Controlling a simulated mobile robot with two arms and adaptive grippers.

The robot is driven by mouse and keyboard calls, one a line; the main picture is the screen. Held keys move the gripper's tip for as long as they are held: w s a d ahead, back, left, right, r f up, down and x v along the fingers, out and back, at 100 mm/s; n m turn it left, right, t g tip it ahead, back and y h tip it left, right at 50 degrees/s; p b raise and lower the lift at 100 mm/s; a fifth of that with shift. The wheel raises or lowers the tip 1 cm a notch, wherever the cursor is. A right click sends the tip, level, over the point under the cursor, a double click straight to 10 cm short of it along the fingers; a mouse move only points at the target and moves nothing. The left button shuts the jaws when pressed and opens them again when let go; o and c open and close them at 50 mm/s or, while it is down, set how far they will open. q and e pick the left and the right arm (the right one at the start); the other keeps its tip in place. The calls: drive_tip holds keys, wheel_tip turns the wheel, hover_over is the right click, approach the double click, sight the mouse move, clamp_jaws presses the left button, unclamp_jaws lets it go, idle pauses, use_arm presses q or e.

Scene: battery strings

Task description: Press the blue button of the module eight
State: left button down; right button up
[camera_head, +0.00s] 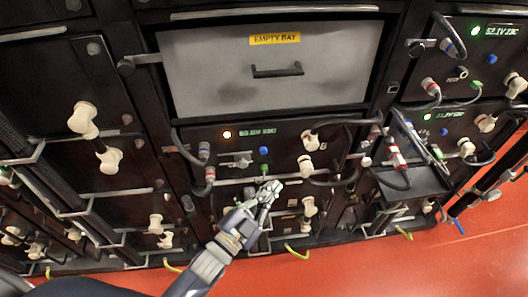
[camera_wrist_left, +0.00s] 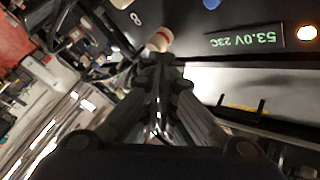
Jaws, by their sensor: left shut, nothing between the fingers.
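The module marked 8 (camera_wrist_left: 182,40) shows upside down in the left wrist view, with a green display reading 53.0V 23C and a lit orange lamp. In the head view this module (camera_head: 290,133) sits just below the grey empty bay. My right gripper is not in view.
The empty bay (camera_head: 205,72) has a yellow label and a dark handle. Cable plugs (camera_head: 306,166) and cables flank the module. A module with a green lamp (camera_head: 491,32) stands at upper right. A dark shelf (camera_head: 411,181) juts out at right. The red floor (camera_head: 370,270) is clear in front.

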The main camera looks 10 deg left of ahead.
sight(264, 151)
use_arm(q)
drive_tip(key=shift+w, duration=0.1)
drive_tip(key=w+a+b, duration=0.2)
drive_tip(key=w+a, duration=0.1)
drive_tip(key=w, duration=0.5)
drive_tip(key=shift+w, duration=0.15)
idle(1.4)
drive_tip(key=shift+w+a, duration=0.15)
drive_tip(key=shift+w, duration=0.15)
drive_tip(key=shift+w+a+b, duration=0.2)
drive_tip(key=shift+w+b, duration=0.1)
drive_tip(key=shift+w, duration=0.3)
idle(0.8)
drive_tip(key=shift+s, duration=0.1)
drive_tip(key=shift+s+d+p, duration=0.35)
drive_tip(key=shift+s+p, duration=0.1)
drive_tip(key=shift+s, duration=0.45)
